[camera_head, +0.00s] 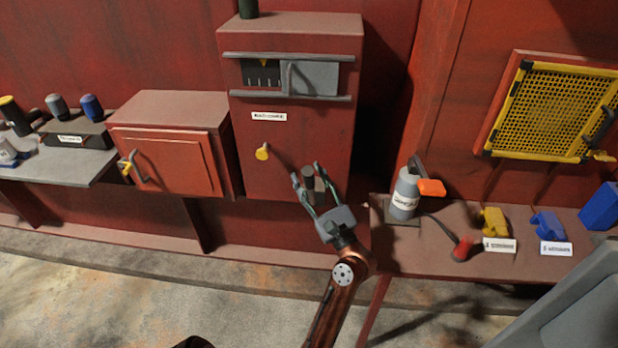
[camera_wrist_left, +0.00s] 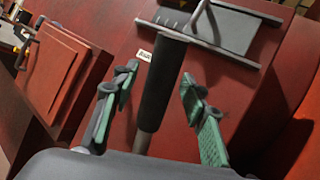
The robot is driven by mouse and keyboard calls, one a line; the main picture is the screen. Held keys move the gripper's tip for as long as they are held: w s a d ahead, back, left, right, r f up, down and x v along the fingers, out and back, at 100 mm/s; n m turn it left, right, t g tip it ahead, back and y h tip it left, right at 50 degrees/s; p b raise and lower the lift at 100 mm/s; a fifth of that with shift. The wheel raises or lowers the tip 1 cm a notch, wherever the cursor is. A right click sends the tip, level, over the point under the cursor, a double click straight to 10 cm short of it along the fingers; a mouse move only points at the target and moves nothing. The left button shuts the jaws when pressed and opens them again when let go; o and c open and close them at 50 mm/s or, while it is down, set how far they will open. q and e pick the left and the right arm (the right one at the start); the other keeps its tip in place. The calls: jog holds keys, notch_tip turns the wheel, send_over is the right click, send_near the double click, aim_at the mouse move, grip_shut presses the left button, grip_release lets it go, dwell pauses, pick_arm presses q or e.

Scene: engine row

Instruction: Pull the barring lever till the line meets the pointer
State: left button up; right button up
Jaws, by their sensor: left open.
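The barring lever (camera_wrist_left: 165,85) has a thick dark grip on a grey rod and stands out from the red cabinet (camera_head: 295,130). In the wrist view it runs between the fingers of my left gripper (camera_wrist_left: 160,73), with gaps visible on both sides. In the head view my left gripper (camera_head: 308,172) is open around the dark lever (camera_head: 309,175), at the cabinet's lower right. Which mark is the line is too small to tell. My right gripper is out of view.
A grey sliding cover (camera_head: 312,78) with a handle sits right of the window. A yellow knob (camera_head: 262,153) sticks out left of the lever. A bench (camera_head: 400,250) at right holds a grey bottle (camera_head: 405,190). A red box (camera_head: 170,160) stands left.

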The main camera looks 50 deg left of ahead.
pick_arm(q)
jog(key=shift+v, duration=3.75)
